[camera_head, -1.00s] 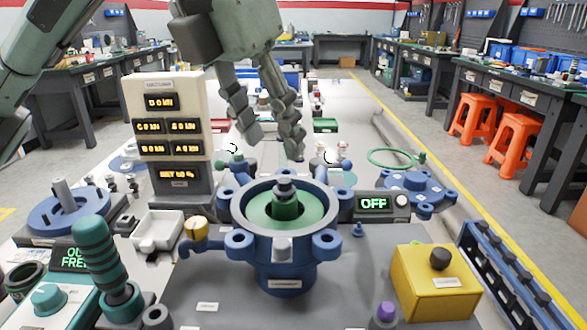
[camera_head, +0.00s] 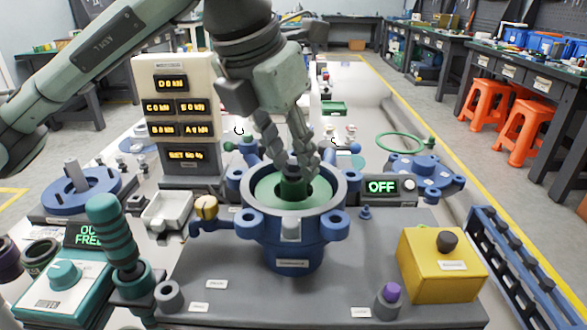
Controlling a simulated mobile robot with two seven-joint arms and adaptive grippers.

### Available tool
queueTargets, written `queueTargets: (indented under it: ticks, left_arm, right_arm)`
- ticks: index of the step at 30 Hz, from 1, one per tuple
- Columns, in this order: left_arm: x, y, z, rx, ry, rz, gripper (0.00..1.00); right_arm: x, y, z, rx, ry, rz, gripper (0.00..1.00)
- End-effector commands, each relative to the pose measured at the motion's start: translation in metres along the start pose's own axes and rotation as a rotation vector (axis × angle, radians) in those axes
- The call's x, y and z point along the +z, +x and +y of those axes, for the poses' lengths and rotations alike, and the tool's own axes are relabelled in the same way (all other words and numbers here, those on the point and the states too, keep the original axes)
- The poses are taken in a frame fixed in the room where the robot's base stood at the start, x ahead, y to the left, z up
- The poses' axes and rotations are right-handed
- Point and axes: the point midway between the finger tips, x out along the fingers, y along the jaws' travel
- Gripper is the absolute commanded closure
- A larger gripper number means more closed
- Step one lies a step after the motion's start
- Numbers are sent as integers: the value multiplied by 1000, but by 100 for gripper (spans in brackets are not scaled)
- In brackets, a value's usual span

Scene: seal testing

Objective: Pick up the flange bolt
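The blue flange housing (camera_head: 292,257) stands upright on the grey mat, with a green inner ring (camera_head: 265,192) and a dark green central post (camera_head: 292,190). I cannot tell for sure which part is the flange bolt; a small blue bolt-like piece (camera_head: 365,213) stands right of the housing, apart from my gripper. My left gripper (camera_head: 291,162) points down over the housing, its fingers at the top of the central post. The fingers hide the post's top, and I cannot tell whether they grip it. My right gripper is not in view.
A yellow box (camera_head: 436,275) with a black knob stands at front right, and a teal-handled lever (camera_head: 108,225) at front left. The display panel (camera_head: 178,110) stands behind the housing to the left. The mat in front of the housing is mostly clear.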

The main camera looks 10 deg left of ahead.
Motion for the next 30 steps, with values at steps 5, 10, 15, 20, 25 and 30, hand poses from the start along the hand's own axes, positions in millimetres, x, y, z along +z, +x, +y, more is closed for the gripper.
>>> queueTargets:
  ticks: [5, 10, 15, 20, 25, 30]
  left_arm:
    - [0, 0, 0, 0, 0, 0, 93]
    - [0, 0, 0, 0, 0, 0, 100]
    - [1, -2, 0, 0, 0, -1, 100]
    - [5, -11, 0, 1, 1, -2, 100]
    - [16, -36, 0, 1, -1, -6, 100]
    - [5, -64, 29, 2, -7, -4, 100]
  right_arm:
    - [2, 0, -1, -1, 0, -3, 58]
    - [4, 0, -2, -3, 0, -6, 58]
    - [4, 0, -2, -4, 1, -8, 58]
    - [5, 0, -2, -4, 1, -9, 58]
    - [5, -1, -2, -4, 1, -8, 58]
    - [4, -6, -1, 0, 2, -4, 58]
